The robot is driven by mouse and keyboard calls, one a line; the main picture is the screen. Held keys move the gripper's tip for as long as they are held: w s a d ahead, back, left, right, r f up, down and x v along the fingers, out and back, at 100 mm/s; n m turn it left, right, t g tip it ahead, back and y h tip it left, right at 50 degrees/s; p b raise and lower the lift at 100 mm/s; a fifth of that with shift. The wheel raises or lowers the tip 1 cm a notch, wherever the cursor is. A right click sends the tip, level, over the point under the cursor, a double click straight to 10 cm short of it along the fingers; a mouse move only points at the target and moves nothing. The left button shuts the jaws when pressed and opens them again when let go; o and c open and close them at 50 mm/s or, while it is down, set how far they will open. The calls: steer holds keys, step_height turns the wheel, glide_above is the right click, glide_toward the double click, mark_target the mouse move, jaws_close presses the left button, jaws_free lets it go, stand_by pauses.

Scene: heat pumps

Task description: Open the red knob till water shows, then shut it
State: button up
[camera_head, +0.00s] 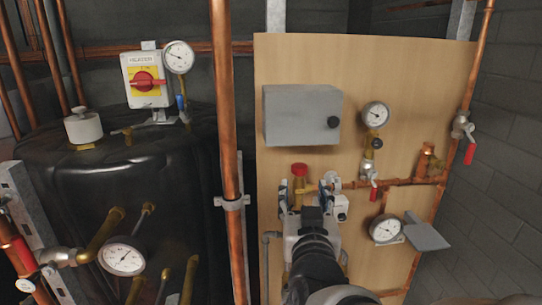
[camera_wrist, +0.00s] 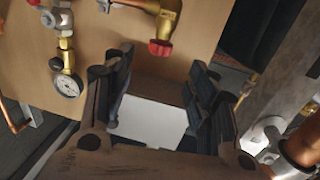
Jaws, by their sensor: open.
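The red knob (camera_head: 299,170) caps a brass valve at the left of the wooden board, below the grey box. In the wrist view, the red knob (camera_wrist: 160,47) shows on its brass body just above the space between the fingertips. My gripper (camera_head: 310,192) is in front of the board, close to the knob, and partly hides the valve below it. In the wrist view, my gripper (camera_wrist: 162,78) has its two dark fingers wide apart with nothing held between them. I cannot tell how far the knob is from the fingertips in depth. No water is visible.
The grey box (camera_head: 302,115) hangs above the knob. A vertical copper pipe (camera_head: 228,150) stands left of my gripper. Gauges (camera_head: 376,114) and red-handled valves (camera_head: 470,154) are at the right. A black tank (camera_head: 70,190) with a heater switch (camera_head: 145,80) above it fills the left.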

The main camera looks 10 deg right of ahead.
mark_target(300, 173)
steer(key=w, duration=0.4)
steer(key=w+d+p, duration=0.1)
steer(key=w, duration=0.7)
steer(key=shift+d+p, duration=0.25)
steer(key=shift+p, duration=0.05)
steer(key=shift+s, duration=0.1)
steer(key=shift+c, duration=0.4)
steer(key=c, duration=1)
steer(key=shift+m+h+b, duration=0.4)
steer(key=shift+h+b, duration=0.05)
steer(key=shift+h, duration=0.15)
steer(key=o, duration=1.1)
